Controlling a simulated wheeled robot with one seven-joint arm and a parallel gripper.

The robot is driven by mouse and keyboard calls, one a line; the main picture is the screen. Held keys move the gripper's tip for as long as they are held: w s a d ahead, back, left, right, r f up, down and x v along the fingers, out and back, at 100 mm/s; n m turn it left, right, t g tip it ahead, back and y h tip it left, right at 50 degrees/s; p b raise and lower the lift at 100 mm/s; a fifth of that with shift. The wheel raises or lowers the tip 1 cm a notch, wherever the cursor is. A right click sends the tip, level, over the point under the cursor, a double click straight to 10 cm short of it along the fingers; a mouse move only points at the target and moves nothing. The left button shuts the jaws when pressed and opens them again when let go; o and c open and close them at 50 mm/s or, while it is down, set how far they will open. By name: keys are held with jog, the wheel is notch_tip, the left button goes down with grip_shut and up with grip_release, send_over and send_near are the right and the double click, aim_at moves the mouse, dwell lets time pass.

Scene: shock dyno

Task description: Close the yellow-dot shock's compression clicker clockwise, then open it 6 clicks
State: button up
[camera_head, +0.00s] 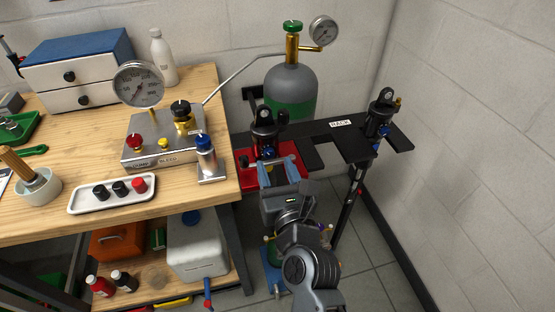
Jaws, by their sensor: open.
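Two black shocks show at the right of the bench. The left shock (265,122) stands upright behind my gripper, its lower part partly hidden. The right shock (381,112) hangs in the far end of the black rack (312,127), with a small gold-coloured part near its top and a long shaft below. I cannot make out a yellow dot or a compression clicker on either shock at this size. My gripper (278,172) is open, with its blue-grey fingers pointing at the lower part of the left shock. Whether they touch it is unclear.
A red tray (243,182) lies around the gripper's fingers. The wooden bench (90,219) carries a bleed box (132,155) with a gauge and a white tray (76,206) with knobs. A grey-green gas bottle (290,88) stands behind. The wall (470,140) bounds the right.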

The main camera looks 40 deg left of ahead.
aim_at(270, 155)
jog(key=shift+x, duration=1.6)
grip_shut()
